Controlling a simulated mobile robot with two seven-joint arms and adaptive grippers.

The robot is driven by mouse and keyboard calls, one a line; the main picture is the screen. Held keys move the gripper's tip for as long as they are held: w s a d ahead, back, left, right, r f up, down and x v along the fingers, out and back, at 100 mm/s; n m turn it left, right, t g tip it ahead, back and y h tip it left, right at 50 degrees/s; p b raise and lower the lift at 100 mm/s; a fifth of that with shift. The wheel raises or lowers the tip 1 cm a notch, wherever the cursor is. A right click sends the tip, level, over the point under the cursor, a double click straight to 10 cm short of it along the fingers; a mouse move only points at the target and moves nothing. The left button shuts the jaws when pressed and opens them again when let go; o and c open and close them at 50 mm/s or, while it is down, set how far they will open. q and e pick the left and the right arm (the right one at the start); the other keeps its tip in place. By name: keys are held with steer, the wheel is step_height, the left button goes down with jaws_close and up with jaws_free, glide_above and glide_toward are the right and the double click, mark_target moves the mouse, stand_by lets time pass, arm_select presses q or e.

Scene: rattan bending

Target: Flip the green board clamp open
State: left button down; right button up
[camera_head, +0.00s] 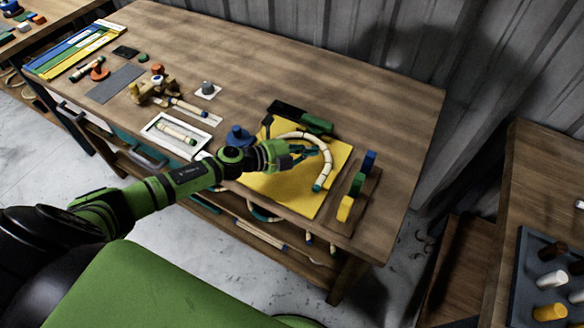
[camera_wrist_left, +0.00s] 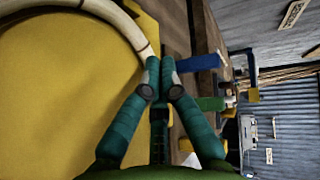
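A green clamp (camera_head: 357,184) sits between a blue clamp (camera_head: 369,160) and a yellow clamp (camera_head: 344,208) along the right side of the yellow board (camera_head: 290,195). In the left wrist view the green clamp (camera_wrist_left: 210,103) is to the right of my fingers, below the blue clamp (camera_wrist_left: 198,61). My left gripper (camera_head: 307,151) is over the board, to the left of the green clamp and apart from it. In the wrist view its teal fingers (camera_wrist_left: 161,75) come together at the tips with nothing visible between them. My right gripper is out of view.
A curved pale rattan piece (camera_head: 326,160) lies on the board around my gripper; it also shows in the wrist view (camera_wrist_left: 125,22). A dark green block (camera_head: 315,122) stands at the board's back edge. A blue knob (camera_head: 238,136) is left of the board. The table's back right is clear.

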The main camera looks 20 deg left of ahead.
arm_select(q)
steer(key=s, duration=0.1)
steer(key=s+r, duration=0.1)
steer(key=s, duration=0.1)
steer(key=shift+s+a, duration=0.1)
steer(key=shift+a, duration=0.05)
steer(key=s, duration=0.2)
steer(key=s+r+b, duration=0.1)
steer(key=shift+s+a, duration=0.1)
steer(key=shift+a, duration=0.15)
steer(key=shift+s+r, duration=0.1)
steer(key=shift+s, duration=0.25)
steer(key=shift+w, duration=0.2)
steer(key=shift+s, duration=0.1)
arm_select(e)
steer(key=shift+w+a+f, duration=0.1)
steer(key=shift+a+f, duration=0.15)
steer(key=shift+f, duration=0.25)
